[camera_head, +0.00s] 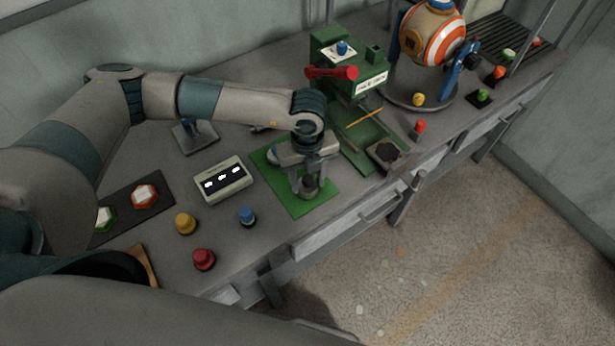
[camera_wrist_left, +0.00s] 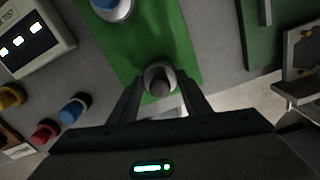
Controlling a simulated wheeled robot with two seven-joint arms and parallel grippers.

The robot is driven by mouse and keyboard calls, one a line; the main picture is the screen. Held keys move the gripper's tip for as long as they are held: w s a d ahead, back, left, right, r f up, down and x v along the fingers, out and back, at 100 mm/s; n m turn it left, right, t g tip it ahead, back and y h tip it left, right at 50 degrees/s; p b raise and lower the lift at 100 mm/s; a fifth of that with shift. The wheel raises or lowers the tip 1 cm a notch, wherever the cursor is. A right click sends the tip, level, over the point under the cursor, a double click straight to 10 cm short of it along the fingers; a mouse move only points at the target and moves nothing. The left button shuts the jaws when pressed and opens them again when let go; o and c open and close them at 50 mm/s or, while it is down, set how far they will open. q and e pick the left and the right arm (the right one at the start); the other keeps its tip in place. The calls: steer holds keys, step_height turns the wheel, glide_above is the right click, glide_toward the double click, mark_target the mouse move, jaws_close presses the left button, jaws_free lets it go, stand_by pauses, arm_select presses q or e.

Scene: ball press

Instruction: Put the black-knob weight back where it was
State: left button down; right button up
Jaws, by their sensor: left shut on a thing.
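My left gripper (camera_head: 309,183) points down over the front part of the green mat (camera_head: 313,208). It is shut on the black-knob weight (camera_head: 310,187), a small dark grey cylinder partly hidden by the fingers. In the left wrist view the weight (camera_wrist_left: 160,76) sits between the two fingertips, seen from above, with the mat (camera_wrist_left: 160,30) around and behind it. I cannot tell whether its base touches the mat. My right gripper is not in view.
A display box (camera_head: 224,180) stands left of the mat. Yellow (camera_head: 185,222), blue (camera_head: 247,215) and red (camera_head: 204,259) knobbed pieces stand near the front. A silver, blue-topped piece (camera_head: 272,154) is at the mat's back. A green press (camera_head: 345,75) stands behind right.

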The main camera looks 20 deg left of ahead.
arm_select(q)
steer(key=shift+f, duration=0.1)
steer(key=c, duration=1)
jaws_free()
steer(key=shift+r, duration=0.2)
